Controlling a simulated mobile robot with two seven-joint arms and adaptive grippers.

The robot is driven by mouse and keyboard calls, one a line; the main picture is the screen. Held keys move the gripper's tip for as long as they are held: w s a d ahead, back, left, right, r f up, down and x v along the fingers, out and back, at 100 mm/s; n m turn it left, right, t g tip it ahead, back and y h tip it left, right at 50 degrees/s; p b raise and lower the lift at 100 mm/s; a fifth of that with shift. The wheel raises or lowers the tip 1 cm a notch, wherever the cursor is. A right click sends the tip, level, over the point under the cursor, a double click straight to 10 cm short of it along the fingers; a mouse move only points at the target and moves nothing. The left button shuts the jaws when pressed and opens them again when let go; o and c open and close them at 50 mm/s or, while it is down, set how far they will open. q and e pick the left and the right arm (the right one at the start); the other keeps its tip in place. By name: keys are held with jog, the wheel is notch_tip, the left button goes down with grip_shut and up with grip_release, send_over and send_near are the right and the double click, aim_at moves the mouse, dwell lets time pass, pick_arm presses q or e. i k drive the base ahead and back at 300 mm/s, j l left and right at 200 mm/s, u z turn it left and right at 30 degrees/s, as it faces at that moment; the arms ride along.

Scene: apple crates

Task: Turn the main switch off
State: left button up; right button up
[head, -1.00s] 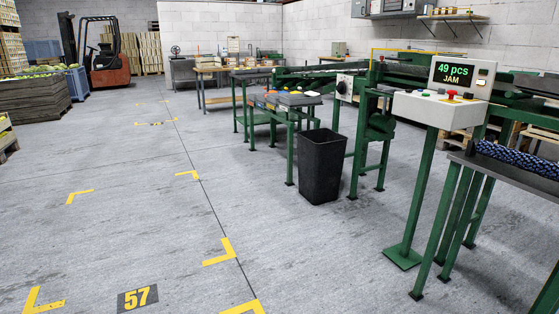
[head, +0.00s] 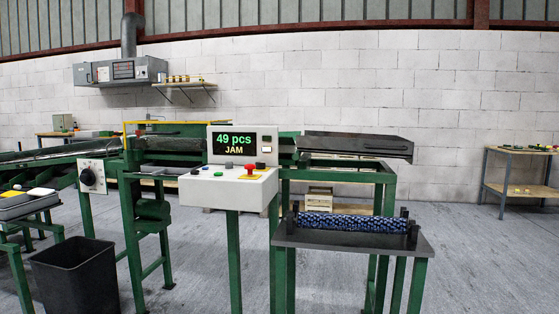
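A white box with a round black rotary knob (head: 88,177) is on the green machine frame at the left; it may be the main switch, but no label is readable. A white control console (head: 228,190) stands on a green post near the middle. It carries a red mushroom button (head: 249,168) and several small buttons. Its display (head: 233,143) reads "49 pcs" in green and "JAM" in yellow. Small light switches (head: 266,143) sit right of the display. Neither of my grippers is in view.
A black bin (head: 76,278) stands on the floor at the lower left. A small table (head: 350,240) with a blue patterned roll stands right of the console. A grey wall unit (head: 120,71) hangs at the back. The floor at the right is clear up to a shelf table (head: 515,190).

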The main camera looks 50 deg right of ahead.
aim_at(260, 165)
jog(key=i+j+z, duration=0.15)
jog(key=z, duration=0.3)
jog(key=i+j+z, duration=0.3)
jog(key=z, duration=0.2)
jog(key=i+j+z, duration=0.25)
jog(key=z, duration=0.2)
jog(key=i+j+z, duration=0.15)
jog(key=j+z, duration=0.8)
jog(key=i+l, duration=0.05)
